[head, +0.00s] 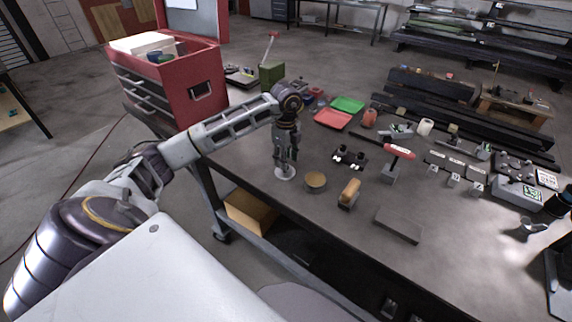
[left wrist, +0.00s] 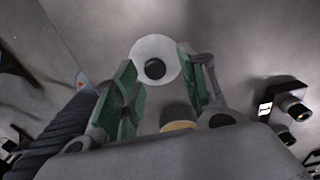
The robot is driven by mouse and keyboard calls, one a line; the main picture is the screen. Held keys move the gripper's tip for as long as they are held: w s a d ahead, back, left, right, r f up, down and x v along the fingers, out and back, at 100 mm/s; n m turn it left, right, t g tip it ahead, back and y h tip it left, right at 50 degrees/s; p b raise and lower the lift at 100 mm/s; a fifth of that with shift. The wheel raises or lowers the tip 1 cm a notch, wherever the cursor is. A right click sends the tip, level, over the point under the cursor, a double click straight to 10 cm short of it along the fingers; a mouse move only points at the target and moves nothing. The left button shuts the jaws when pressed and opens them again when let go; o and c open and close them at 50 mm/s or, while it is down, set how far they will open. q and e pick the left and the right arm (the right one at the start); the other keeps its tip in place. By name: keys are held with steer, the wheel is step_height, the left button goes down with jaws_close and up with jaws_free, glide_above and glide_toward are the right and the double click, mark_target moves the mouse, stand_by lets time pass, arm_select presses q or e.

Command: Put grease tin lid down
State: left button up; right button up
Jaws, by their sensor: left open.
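The grease tin lid (head: 285,173) is a pale round disc lying flat on the dark workbench, near its front edge. In the left wrist view the lid (left wrist: 143,48) shows a dark round centre. My left gripper (head: 286,163) points down right over the lid, its green-padded fingers (left wrist: 158,70) open and spread around the lid's middle. I cannot tell whether a finger touches it. The grease tin (head: 316,180), round with a tan top, stands just right of the lid; its edge also shows low in the left wrist view (left wrist: 178,126), partly hidden. My right gripper is not in view.
A wooden-handled brush (head: 349,192), a flat grey plate (head: 398,225) and a red-handled tool (head: 399,151) lie to the right. Red (head: 332,118) and green (head: 347,104) trays are behind. A red drawer cabinet (head: 175,85) stands left. Bare bench surrounds the lid's front right.

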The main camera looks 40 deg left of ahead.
arm_select(q)
step_height(320, 180, up, 9)
steer(key=shift+b, duration=0.4)
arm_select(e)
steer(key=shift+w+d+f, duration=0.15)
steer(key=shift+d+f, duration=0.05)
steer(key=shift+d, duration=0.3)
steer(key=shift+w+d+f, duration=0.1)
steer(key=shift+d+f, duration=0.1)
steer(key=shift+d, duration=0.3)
arm_select(q)
steer(key=shift+f, duration=0.1)
steer(key=shift+s, duration=0.15)
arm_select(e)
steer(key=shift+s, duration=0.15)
